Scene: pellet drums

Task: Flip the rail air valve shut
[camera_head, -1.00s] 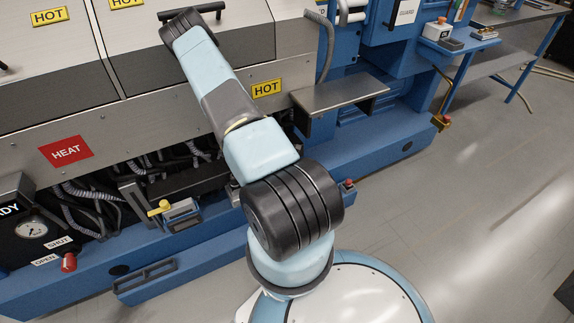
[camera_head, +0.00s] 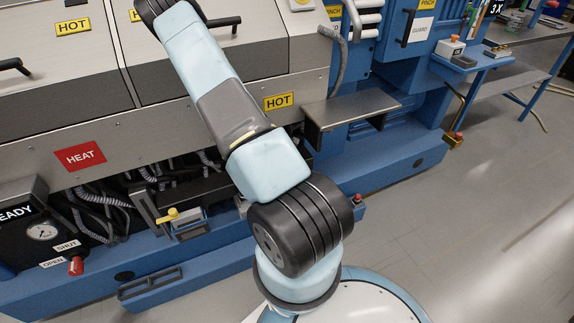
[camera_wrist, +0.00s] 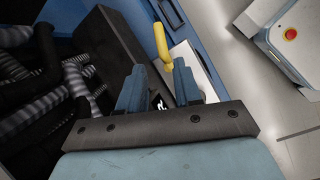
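A red-capped handle (camera_head: 76,266) sits low at the left of the machine, beside the OPEN label (camera_head: 53,262) and below the SHUT label (camera_head: 67,246). A yellow handle (camera_head: 170,214) stands on a small grey unit further right. I cannot tell for certain which one is the rail air valve, but the red one has the labels. In the wrist view the yellow handle (camera_wrist: 161,40) shows just beyond my gripper (camera_wrist: 158,78). My gripper's fingers are apart with nothing between them. It does not show in the head view.
A pressure gauge (camera_head: 42,232) is above the labels. Dark ribbed hoses (camera_wrist: 50,85) crowd the recess left of my gripper. A blue rail step (camera_head: 150,283) juts out low in front. Panels marked HOT (camera_head: 278,101) and HEAT (camera_head: 80,156) are above. Floor is clear at right.

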